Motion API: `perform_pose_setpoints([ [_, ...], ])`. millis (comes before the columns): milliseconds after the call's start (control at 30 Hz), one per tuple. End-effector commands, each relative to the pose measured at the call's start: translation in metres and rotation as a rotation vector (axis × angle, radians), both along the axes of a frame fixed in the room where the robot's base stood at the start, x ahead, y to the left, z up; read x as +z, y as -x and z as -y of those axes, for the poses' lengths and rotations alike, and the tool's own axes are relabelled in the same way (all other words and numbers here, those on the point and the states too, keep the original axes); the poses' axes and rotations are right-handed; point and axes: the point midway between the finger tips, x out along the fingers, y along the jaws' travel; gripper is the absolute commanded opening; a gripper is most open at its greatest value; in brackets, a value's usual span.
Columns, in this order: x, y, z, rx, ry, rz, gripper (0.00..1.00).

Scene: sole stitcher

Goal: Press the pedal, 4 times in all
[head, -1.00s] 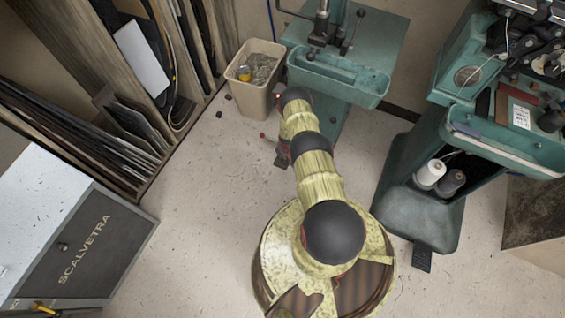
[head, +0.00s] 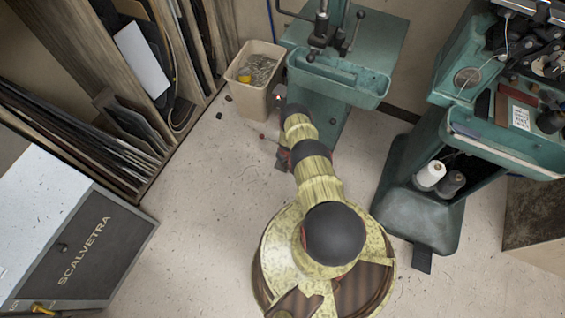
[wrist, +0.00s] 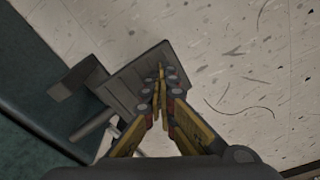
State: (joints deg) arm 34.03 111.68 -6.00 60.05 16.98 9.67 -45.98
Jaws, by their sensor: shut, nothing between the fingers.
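The pedal (wrist: 122,90) is a dark grey, flat, tilted plate in the wrist view, close beside a teal machine base. A smaller dark block and a rod show at its left side. My gripper (wrist: 159,72) is shut and empty, with its yellow fingertips together over the plate's right part in the picture. I cannot tell whether the tips touch the plate. In the head view my arm reaches up toward the teal machine (head: 340,90) at the top and largely hides the working area there.
A beige bin (head: 254,100) stands left of that machine. A second teal machine (head: 425,190) with thread spools and its own dark floor pedal (head: 422,262) stands at right. A grey cabinet (head: 85,250) and a sheet rack stand at left.

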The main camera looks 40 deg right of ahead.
Motion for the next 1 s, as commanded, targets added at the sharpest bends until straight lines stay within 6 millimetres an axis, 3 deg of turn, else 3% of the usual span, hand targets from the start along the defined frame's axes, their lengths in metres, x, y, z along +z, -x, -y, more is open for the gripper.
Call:
perform_pose_setpoints([
  [300, 0.000, 0.004, -0.002, -0.001, -0.003, -0.004, 0.00],
  [633, 0.012, 0.030, -0.003, -0.001, -0.002, -0.003, 0.00],
  [1000, 0.009, 0.032, -0.004, 0.000, -0.002, -0.003, 0.00],
])
